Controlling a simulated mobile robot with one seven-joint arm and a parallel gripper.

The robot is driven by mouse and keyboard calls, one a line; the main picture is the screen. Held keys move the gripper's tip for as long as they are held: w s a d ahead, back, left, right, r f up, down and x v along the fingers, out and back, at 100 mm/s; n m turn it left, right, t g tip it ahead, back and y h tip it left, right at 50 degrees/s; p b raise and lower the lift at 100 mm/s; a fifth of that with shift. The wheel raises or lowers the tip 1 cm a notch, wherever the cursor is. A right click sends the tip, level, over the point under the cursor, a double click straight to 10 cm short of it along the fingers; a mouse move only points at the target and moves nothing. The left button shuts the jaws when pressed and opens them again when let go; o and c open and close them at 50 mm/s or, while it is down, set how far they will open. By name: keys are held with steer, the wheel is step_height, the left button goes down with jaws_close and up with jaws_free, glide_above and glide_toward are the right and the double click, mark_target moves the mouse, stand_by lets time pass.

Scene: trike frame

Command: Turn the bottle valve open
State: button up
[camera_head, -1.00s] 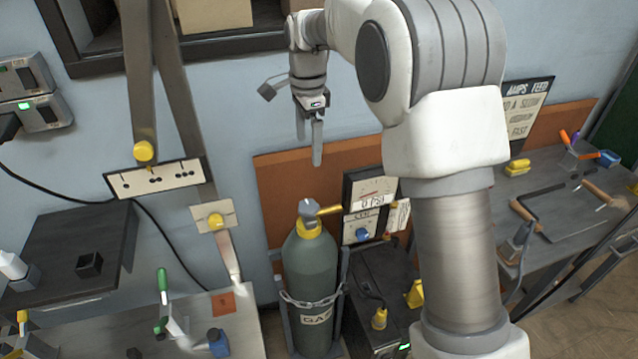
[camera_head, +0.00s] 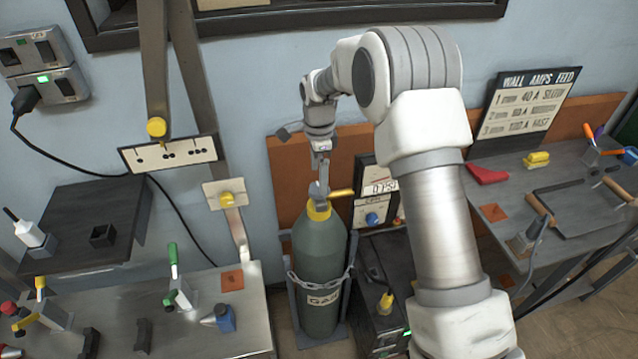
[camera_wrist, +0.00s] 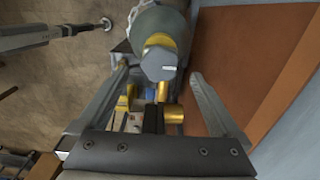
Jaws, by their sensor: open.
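The green gas bottle (camera_head: 319,262) stands upright in a rack, held by a chain. On its top are a yellow collar (camera_head: 318,211) and a grey valve knob, which shows as a grey hexagonal cap (camera_wrist: 159,64) in the wrist view. A yellow outlet (camera_head: 342,193) points right from the valve. My gripper (camera_head: 319,190) is at the valve from above, its fingers overlapping the knob in the head view. In the wrist view my gripper (camera_wrist: 155,80) is open, with the cap between or just beyond its fingertips. I cannot tell whether the fingers touch it.
A gauge panel (camera_head: 379,187) stands right of the valve, close to the outlet. A dark welder box (camera_head: 375,300) is beside the bottle. An orange-brown board (camera_head: 285,165) is close behind. Benches with tools flank both sides.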

steer(key=shift+f, duration=2)
steer(key=c, duration=1.3)
